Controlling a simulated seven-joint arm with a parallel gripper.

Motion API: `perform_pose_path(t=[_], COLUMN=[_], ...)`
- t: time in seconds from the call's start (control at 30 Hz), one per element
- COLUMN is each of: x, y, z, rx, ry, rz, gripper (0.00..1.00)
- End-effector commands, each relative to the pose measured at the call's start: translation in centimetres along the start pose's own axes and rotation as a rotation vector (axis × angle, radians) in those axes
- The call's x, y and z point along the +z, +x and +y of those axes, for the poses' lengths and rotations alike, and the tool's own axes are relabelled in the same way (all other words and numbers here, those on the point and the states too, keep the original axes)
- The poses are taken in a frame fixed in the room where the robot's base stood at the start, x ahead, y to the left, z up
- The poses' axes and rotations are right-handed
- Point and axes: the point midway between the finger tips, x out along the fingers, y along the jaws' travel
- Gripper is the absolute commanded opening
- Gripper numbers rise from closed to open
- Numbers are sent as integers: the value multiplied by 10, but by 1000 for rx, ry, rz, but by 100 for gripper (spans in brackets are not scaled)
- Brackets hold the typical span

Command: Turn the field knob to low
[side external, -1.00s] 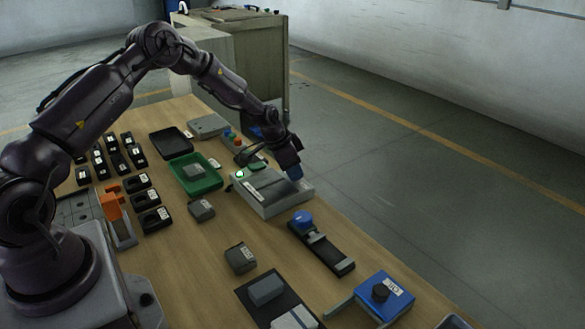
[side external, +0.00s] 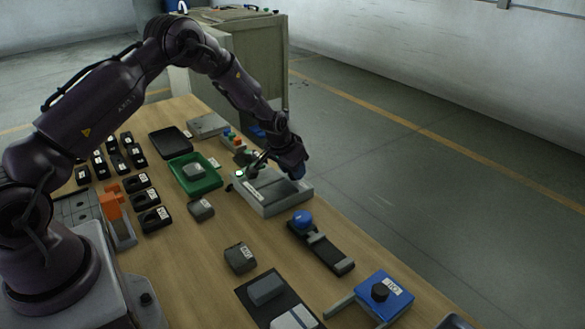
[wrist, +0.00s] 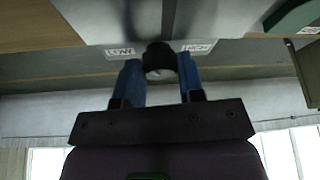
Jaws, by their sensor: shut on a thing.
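My gripper (side external: 296,171) is low at the far right end of a grey box (side external: 283,206); its blue fingers also show in the wrist view (wrist: 160,84). There they stand on either side of a round black knob (wrist: 160,58) and are shut on it. A white LOW label (wrist: 121,52) is left of the knob and a HIGH label (wrist: 198,46) is right of it, both upside down. A pale spot shows on the knob's lower part; I cannot tell which label the knob points to. The knob is hidden in the side view.
A green lamp (side external: 240,174) is lit at the box's left corner. A green tray (side external: 208,184) with a grey block stands left of the box. A blue-knobbed slider (side external: 302,218) and a blue box (side external: 384,294) are nearer the camera.

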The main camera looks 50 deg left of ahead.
Motion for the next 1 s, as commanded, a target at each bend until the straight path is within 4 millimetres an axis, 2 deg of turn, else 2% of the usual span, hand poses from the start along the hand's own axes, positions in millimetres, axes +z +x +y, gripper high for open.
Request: perform_pose_path(t=[0.33,0.8,0.83,0.87,1.0], x=[0,0,0,0,0], y=[-1,-1,-1,-1,-1], z=[1,0,1,1,1], rx=[-48,-53,-53,-53,-53], ry=[-115,-129,-129,-129,-129], rz=[-3,-4,-4,-4,-3], gripper=[12,12,40,46,46])
